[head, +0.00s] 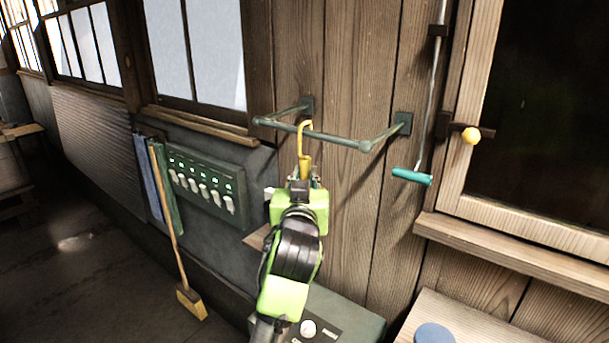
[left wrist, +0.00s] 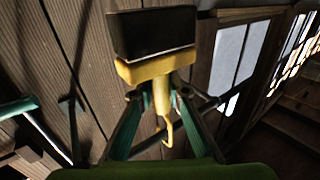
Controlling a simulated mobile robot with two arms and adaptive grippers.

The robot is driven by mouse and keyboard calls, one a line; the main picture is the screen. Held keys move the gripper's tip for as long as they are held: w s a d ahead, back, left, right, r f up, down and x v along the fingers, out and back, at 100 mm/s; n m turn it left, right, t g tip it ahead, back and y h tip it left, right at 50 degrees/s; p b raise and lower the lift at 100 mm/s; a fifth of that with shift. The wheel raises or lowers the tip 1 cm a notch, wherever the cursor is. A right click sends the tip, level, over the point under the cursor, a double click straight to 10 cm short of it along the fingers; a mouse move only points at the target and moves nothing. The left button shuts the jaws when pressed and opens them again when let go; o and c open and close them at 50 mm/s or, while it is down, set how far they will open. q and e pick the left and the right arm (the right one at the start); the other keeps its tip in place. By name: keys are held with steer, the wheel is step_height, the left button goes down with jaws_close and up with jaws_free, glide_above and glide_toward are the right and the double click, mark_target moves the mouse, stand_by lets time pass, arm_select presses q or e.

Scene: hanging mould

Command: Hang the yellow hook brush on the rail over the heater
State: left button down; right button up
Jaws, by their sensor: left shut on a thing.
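The yellow hook brush (head: 304,160) is gripped by its handle in my left gripper (head: 303,180). Its curved hook points up and overlaps the front bar of the grey-green rail (head: 335,138). I cannot tell whether the hook is around the bar or only in front of it. In the left wrist view the teal fingers of my left gripper (left wrist: 160,98) close on the handle. The brush's yellow head (left wrist: 155,70) and dark bristles (left wrist: 152,34) show there too. The heater (head: 345,312), a grey-green box, stands below, partly hidden by my arm. My right gripper is not in view.
A teal-handled rod (head: 412,176) hangs right of the rail, near a window frame (head: 455,170).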

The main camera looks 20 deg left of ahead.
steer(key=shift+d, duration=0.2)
arm_select(q)
steer(key=c, duration=1.9)
jaws_free()
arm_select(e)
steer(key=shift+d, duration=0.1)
